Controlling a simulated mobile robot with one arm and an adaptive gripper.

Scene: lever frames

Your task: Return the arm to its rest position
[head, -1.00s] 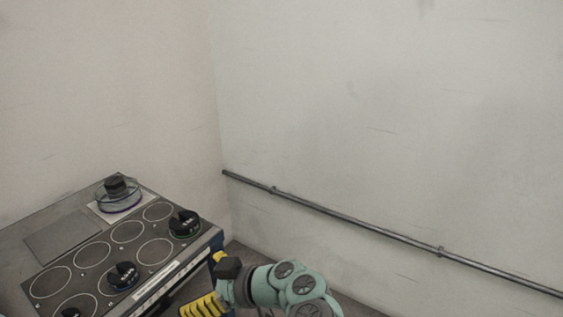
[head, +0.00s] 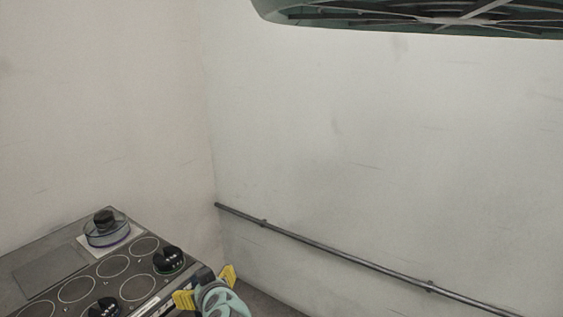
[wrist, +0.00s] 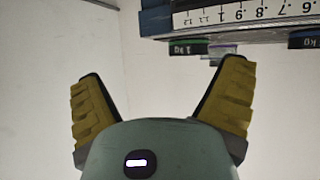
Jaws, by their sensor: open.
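My gripper (head: 205,286) is at the lower middle of the head view, near the right front edge of the table with round marked spots. Its two yellow fingers are spread apart with nothing between them. In the wrist view my gripper (wrist: 160,95) also shows open and empty, with pale wall or floor beyond the fingers. A green part with dark ribs, probably a link of my arm, crosses the top right of the head view.
The table (head: 47,275) bears black weights, one (head: 168,260) close to my gripper, and a clear round dish (head: 106,230) with a black knob-like piece. Its scaled edge (wrist: 245,14) shows in the wrist view. A grey rail (head: 340,254) runs along the right wall.

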